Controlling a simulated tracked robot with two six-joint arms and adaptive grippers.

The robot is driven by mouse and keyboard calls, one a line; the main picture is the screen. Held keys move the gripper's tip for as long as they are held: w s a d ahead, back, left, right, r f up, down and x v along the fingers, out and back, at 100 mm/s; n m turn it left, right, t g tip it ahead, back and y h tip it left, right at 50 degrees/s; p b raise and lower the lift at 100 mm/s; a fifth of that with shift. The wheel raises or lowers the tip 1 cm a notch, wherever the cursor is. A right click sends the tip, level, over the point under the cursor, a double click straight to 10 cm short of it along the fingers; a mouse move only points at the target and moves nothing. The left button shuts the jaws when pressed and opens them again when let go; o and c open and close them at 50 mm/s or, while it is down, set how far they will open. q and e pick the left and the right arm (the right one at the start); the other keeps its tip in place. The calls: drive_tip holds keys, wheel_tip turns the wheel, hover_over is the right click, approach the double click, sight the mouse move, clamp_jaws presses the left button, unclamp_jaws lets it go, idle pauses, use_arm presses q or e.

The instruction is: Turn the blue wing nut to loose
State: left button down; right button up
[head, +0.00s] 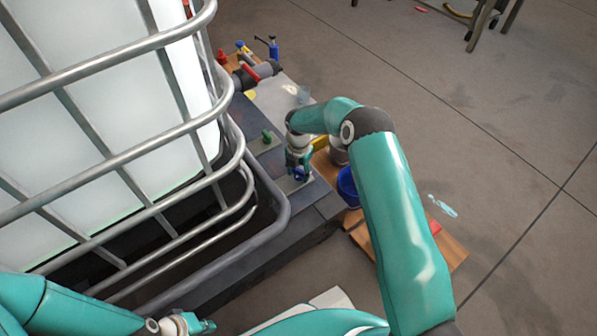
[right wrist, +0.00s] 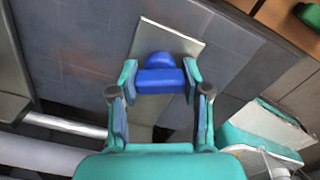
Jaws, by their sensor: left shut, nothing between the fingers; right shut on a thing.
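The blue wing nut (right wrist: 160,76) sits on a pale square plate (right wrist: 188,43) in the right wrist view. My right gripper (right wrist: 161,82) is shut on it, with one finger on each side. In the head view the right gripper (head: 298,172) points down at the blue wing nut (head: 299,174), which is mostly hidden by the fingers. My left gripper (head: 207,326) is shut and empty at the bottom of the head view, well away from the nut.
A caged white tank (head: 90,130) fills the left. A green wing nut (head: 267,136) stands on a plate nearby. A blue bucket (head: 347,188) stands close right of my right gripper. A grey pipe fitting (head: 256,73) lies further back. Open floor is at the right.

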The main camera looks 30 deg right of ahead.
sight(299, 170)
drive_tip(key=shift+w+n, duration=0.1)
drive_tip(key=shift+n, duration=0.7)
drive_tip(key=o, duration=1.2)
drive_tip(key=shift+c, duration=0.2)
drive_tip(key=shift+r, duration=0.1)
wheel_tip(299, 170, up, 12)
